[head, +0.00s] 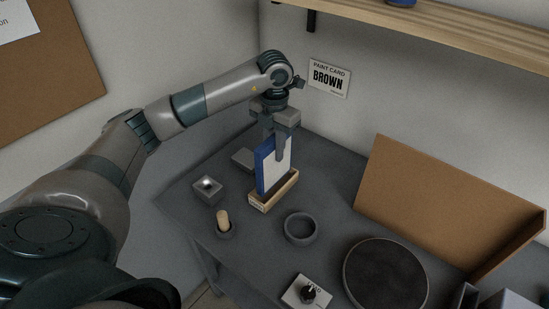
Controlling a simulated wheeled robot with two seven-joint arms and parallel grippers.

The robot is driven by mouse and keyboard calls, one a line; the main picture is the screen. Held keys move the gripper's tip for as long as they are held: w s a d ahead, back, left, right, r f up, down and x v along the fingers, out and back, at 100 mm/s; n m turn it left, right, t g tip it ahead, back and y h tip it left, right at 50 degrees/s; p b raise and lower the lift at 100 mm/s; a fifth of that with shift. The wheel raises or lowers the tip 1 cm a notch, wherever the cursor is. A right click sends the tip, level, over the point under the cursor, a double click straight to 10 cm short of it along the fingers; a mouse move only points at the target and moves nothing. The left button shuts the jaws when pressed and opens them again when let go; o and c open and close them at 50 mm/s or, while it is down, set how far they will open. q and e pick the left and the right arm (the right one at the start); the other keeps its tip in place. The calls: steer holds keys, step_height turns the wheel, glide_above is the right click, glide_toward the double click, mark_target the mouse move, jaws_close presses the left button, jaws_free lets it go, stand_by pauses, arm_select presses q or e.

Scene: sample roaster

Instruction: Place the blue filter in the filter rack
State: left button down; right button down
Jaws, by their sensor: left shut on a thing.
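The blue filter (263,170) is an upright flat panel with a blue frame and a pale face. My left gripper (274,148) points down from above and is shut on its upper part; one finger covers some of the pale face. The filter rack (281,194) is a small light wooden block with a white label on its near end. The filter's lower edge is at the top of the rack, in line with it. I cannot tell how deep it sits in the slot. My right gripper is not in view.
On the dark table (325,195) stand a small grey box (208,188), a wooden peg (223,220) in a round holder, a grey ring-shaped dish (300,228), a dial box (307,291) and a round dark plate (386,275). A brown panel (440,205) leans at right. A shelf (470,30) hangs above.

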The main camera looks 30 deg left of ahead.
mark_target(274, 159)
arm_select(q)
step_height(274, 159, down, 3)
steer(key=shift+f+p, duration=0.1)
steer(key=shift+p, duration=1.05)
steer(key=shift+f, duration=0.4)
steer(key=shift+f, duration=0.2)
steer(key=c, duration=1.6)
jaws_free()
steer(key=shift+r, duration=0.1)
steer(key=shift+r, duration=0.1)
